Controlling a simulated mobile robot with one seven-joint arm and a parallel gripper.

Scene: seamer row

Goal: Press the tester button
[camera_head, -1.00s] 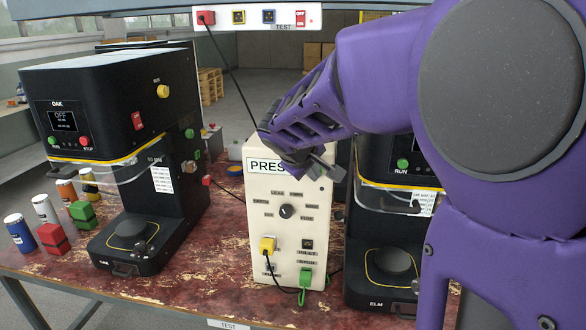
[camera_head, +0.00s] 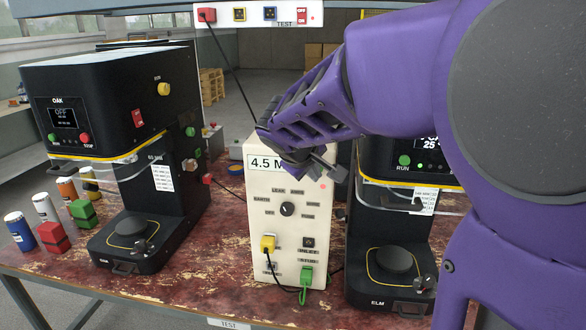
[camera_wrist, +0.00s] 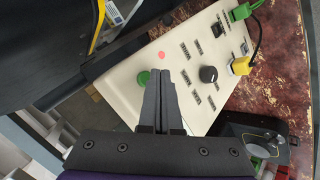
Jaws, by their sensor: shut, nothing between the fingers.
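The tester is a cream box (camera_head: 262,215) standing between two black machines. Its display (camera_head: 262,163) reads "4.5 M", with the rest hidden behind my gripper (camera_head: 322,166). A black dial (camera_head: 287,209) sits mid-panel, and a small pink-red light (camera_head: 323,186) shows at the upper right. In the wrist view the tester's face (camera_wrist: 130,85) carries a round green button (camera_wrist: 143,77), partly covered by my left finger. My gripper (camera_wrist: 160,72) is shut and empty, its tips over the panel beside the button. I cannot tell whether they touch it.
The OAK machine (camera_head: 95,90) stands left and the ELM machine (camera_head: 375,290) right, close to the tester. A yellow plug (camera_head: 268,243) and a green plug (camera_head: 306,276) with cables sit low on the tester. Cans and blocks (camera_head: 52,238) stand at the far left.

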